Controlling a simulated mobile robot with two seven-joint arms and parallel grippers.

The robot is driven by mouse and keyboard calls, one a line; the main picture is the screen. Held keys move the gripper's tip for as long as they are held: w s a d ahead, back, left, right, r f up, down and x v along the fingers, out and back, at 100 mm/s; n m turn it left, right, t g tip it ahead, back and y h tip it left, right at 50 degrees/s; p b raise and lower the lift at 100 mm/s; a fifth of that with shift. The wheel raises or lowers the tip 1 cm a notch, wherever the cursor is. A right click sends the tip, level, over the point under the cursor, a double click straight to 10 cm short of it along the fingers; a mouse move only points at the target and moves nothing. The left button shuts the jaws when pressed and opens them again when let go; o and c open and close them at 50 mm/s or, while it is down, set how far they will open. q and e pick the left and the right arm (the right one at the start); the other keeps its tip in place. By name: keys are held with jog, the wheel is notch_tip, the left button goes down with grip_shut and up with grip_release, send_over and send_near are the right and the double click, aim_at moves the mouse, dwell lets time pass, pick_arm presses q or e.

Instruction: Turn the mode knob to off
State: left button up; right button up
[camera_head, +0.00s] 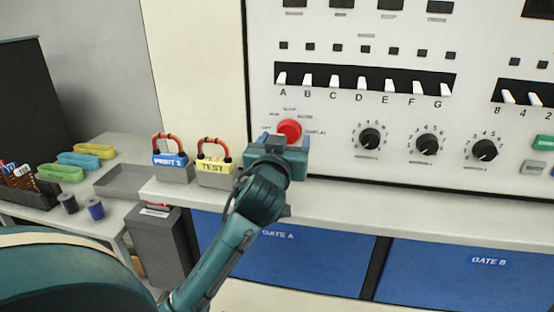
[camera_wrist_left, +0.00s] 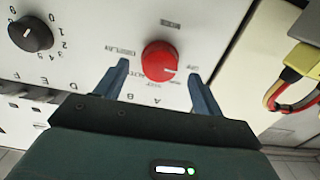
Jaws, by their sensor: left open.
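The red mode knob (camera_head: 289,129) is on the white panel, below the left end of the row of lettered switches. In the wrist view the knob (camera_wrist_left: 160,61) shows a thin pale mark on its right side. Small labels ring it; DISPLAY is readable, the others are too small or tilted to read surely. My left gripper (camera_head: 284,141) is at the panel, open, just below the knob in the head view. In the wrist view its two fingers (camera_wrist_left: 158,76) point at the panel on either side of the knob, with gaps between. My right gripper is not in view.
Black dials (camera_head: 369,139) sit right of the knob, under white switches (camera_head: 361,84). On the ledge (camera_head: 400,208) below, a yellow TEST block (camera_head: 215,168) and a blue block (camera_head: 171,162) with red-and-black handles stand left of my gripper. A grey tray (camera_head: 125,181) lies farther left.

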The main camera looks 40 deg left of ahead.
pick_arm(q)
jog(key=p+v, duration=0.6)
jog(key=v, duration=0.5)
jog(key=shift+p, duration=0.35)
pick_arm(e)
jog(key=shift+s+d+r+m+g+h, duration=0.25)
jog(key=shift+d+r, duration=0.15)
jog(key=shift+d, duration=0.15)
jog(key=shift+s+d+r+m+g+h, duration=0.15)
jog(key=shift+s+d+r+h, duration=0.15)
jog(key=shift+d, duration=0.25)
